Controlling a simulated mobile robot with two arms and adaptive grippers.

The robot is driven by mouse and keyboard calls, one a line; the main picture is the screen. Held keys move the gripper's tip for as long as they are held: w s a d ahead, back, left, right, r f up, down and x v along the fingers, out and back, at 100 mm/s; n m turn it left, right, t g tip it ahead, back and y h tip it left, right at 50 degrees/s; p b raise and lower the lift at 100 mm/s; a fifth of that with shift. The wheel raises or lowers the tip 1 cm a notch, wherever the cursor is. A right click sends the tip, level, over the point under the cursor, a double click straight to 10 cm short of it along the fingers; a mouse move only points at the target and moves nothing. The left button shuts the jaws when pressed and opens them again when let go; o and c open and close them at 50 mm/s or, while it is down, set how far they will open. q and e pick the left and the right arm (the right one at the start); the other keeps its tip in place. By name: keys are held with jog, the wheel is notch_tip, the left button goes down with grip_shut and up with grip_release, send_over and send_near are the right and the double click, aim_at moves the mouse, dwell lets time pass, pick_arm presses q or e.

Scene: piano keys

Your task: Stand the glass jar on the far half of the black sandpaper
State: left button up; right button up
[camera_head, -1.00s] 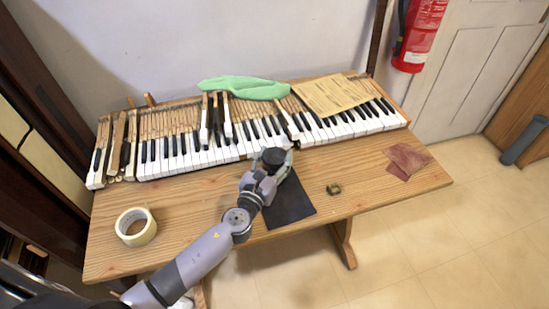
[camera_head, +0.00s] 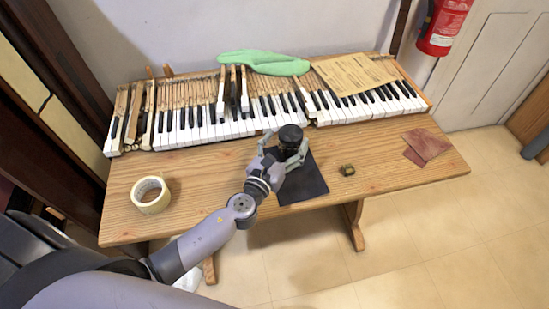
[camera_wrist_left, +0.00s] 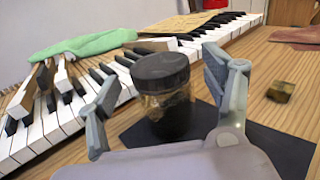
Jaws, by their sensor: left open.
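The glass jar (camera_head: 291,138) with a black lid stands upright at the far end of the black sandpaper (camera_head: 308,184). In the left wrist view the jar (camera_wrist_left: 164,98) looks dark inside, with its base over the sandpaper (camera_wrist_left: 278,148). My left gripper (camera_head: 284,152) is open around the jar, one finger on each side. In the left wrist view, gaps show between the jar and both fingers of the gripper (camera_wrist_left: 160,92). The near lower part of the jar is partly hidden by my gripper in the head view. My right gripper is not in view.
Piano keys (camera_head: 225,130) lie just behind the sandpaper, with a green cloth (camera_head: 262,63) on top. A small brass-coloured block (camera_head: 347,170) sits to the right. Reddish sandpaper sheets (camera_head: 427,145) lie farther right. A tape roll (camera_head: 150,195) is at left.

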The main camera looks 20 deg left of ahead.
pick_arm(q)
jog(key=s, duration=0.4)
jog(key=s+b, duration=0.1)
jog(key=s, duration=0.2)
jog(key=shift+a+f, duration=0.1)
jog(key=shift+a, duration=0.25)
jog(key=shift+s, duration=0.85)
